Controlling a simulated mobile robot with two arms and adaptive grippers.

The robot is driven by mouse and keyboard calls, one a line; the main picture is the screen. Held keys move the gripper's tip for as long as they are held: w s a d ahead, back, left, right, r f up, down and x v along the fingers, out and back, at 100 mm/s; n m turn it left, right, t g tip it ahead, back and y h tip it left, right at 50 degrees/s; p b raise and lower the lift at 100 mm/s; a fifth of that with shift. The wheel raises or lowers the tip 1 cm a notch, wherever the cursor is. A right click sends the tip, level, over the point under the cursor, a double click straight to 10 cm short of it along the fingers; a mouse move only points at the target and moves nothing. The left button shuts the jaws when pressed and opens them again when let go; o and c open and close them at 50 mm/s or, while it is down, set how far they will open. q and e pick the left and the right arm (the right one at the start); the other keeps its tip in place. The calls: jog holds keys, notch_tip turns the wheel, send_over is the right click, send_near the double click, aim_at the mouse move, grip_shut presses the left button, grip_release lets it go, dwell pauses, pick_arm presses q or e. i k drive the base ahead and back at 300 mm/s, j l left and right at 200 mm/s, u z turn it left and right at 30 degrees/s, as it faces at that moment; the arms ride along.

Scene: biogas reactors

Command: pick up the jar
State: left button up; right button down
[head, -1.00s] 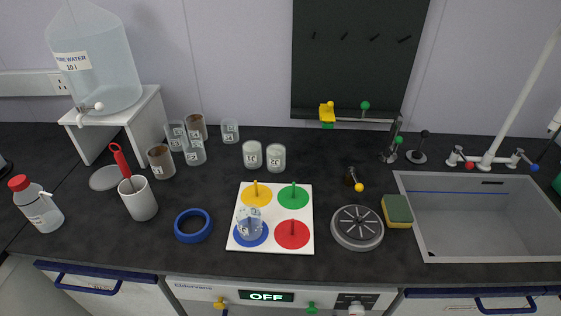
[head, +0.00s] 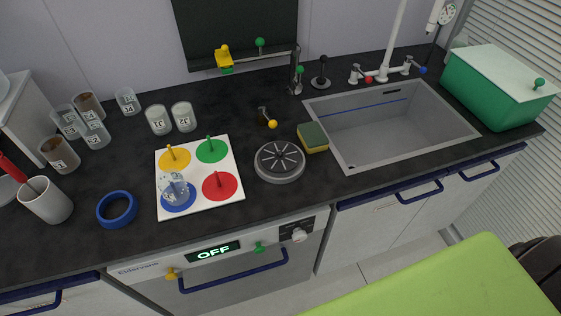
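Several jars stand on the dark counter in the head view; I cannot tell which one the task means. Two whitish jars, one (head: 158,120) left of the other (head: 183,116), stand side by side behind the white board. Clear jars (head: 96,135) (head: 127,101) and brown-filled jars (head: 60,154) (head: 89,106) are grouped at the left. Another clear jar (head: 175,188) is upside down or tilted over the blue circle of the board (head: 240,207). Neither of my grippers is in view.
A blue ring (head: 117,209), a white cup (head: 47,200) with a red-handled tool, a round grey device (head: 280,162) and a sponge (head: 313,137) lie around the board. A sink (head: 400,125) and a green box (head: 496,88) are at the right. A green surface (head: 450,285) fills the lower right.

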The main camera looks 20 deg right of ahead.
aim_at(183, 113)
jog(key=l+u, duration=0.7)
